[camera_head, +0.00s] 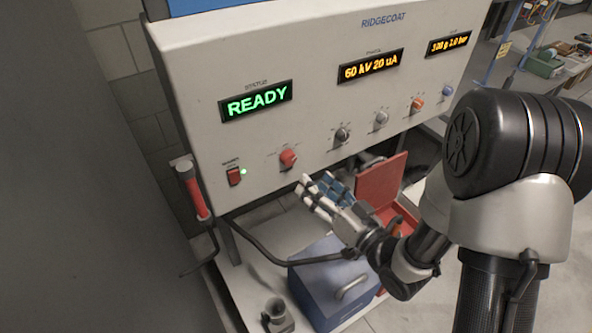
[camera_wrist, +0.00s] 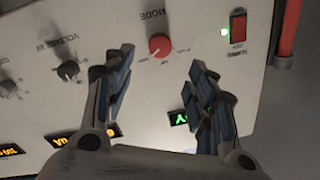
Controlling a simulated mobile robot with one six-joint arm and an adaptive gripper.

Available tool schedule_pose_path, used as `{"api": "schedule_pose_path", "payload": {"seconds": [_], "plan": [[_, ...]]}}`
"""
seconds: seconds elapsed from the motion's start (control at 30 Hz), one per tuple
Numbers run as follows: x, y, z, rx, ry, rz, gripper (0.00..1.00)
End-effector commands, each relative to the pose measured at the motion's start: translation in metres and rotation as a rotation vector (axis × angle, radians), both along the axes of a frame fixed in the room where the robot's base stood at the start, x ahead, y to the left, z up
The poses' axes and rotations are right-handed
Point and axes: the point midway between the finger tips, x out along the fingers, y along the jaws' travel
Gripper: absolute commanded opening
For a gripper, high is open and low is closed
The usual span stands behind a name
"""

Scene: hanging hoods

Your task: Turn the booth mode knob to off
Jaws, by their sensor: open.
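The booth mode knob (camera_head: 288,158) is a red knob low on the pale control panel, between the red main switch and the grey knobs. In the wrist view the red knob (camera_wrist: 160,46), labelled MODE, shows upside down, beyond and between the fingertips. Its exact setting is too small to read. My gripper (camera_head: 312,190) is just below and right of the knob in the head view. In the wrist view my gripper (camera_wrist: 160,65) has its two blue-padded fingers spread wide, with nothing between them. The fingers look apart from the knob.
A red rocker switch (camera_head: 234,176) with a lit green lamp is left of the knob. The status display (camera_head: 256,101) reads READY. A blue box (camera_head: 330,275) and a red bin (camera_head: 383,183) stand below the panel.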

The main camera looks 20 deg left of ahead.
Motion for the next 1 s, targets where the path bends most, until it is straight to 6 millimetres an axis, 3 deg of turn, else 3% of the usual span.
{"api": "schedule_pose_path", "payload": {"seconds": [0.2, 0.4, 0.87, 1.0], "plan": [[0.028, 0.04, 0.003, 0.0, -0.004, 0.004, 0.52], [0.046, 0.063, 0.002, 0.0, -0.002, 0.002, 0.52], [0.054, 0.072, 0.002, 0.0, -0.001, 0.0, 0.52], [0.054, 0.072, 0.002, 0.0, -0.001, 0.0, 0.42]]}}
